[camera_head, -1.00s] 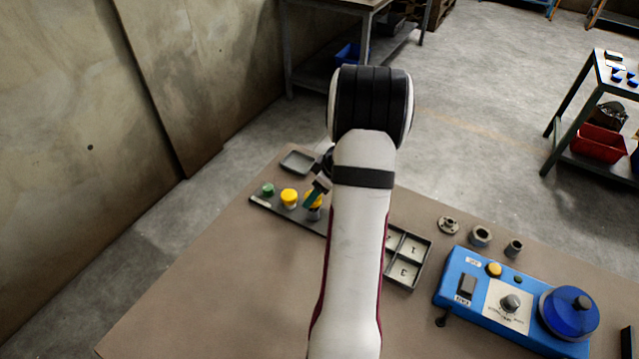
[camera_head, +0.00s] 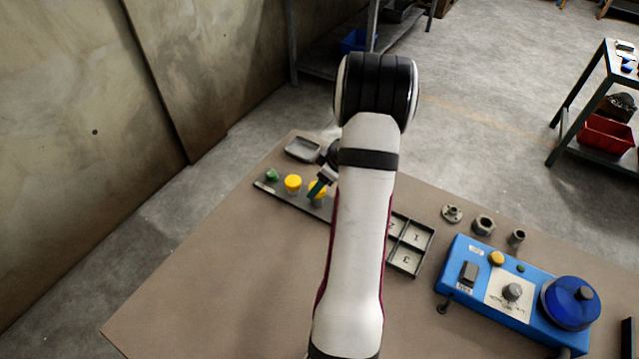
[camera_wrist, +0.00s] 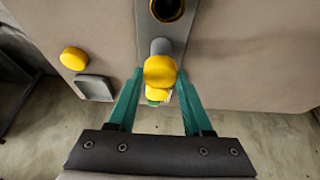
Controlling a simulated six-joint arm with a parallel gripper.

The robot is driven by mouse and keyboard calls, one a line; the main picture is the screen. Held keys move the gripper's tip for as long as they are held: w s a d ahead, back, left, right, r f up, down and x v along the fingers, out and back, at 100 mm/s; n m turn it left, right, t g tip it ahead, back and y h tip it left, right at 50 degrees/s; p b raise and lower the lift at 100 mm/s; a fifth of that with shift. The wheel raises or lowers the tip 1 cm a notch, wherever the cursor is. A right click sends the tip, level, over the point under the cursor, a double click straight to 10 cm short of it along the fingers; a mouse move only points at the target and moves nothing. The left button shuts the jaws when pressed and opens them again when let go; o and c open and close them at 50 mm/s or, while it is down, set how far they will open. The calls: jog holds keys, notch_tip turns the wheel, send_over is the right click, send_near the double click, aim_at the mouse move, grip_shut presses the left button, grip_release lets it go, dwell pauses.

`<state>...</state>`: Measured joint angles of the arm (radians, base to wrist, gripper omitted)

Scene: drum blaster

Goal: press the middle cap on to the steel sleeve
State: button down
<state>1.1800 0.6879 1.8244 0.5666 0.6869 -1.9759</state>
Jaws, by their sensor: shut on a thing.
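A yellow cap (camera_wrist: 160,71) lies between the green fingertips of my gripper (camera_wrist: 161,75) in the wrist view, and the jaws are shut on it. The grey steel sleeve (camera_wrist: 160,46) shows just beyond the cap, in line with it. The cap hides their joint, so I cannot tell whether it is fully seated. In the head view a green finger (camera_head: 316,190) crosses the front of this cap, and my arm hides the right part of the rack. The dark rack (camera_head: 265,187) bears another yellow cap (camera_head: 293,183) and a green cap (camera_head: 272,175) to the left.
A bronze-rimmed sleeve (camera_wrist: 167,8) stands beyond the steel one. A loose yellow cap (camera_wrist: 74,58) and a grey tray (camera_wrist: 94,88) lie to the left in the wrist view. A numbered divided tray (camera_head: 411,243) and a blue control box (camera_head: 455,270) are right of my arm.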

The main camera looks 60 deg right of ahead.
jog(key=shift+f, duration=0.8)
dwell(0.9)
jog(key=shift+c, duration=1.2)
grip_release()
jog(key=shift+c, duration=0.3)
jog(key=shift+c, duration=1.3)
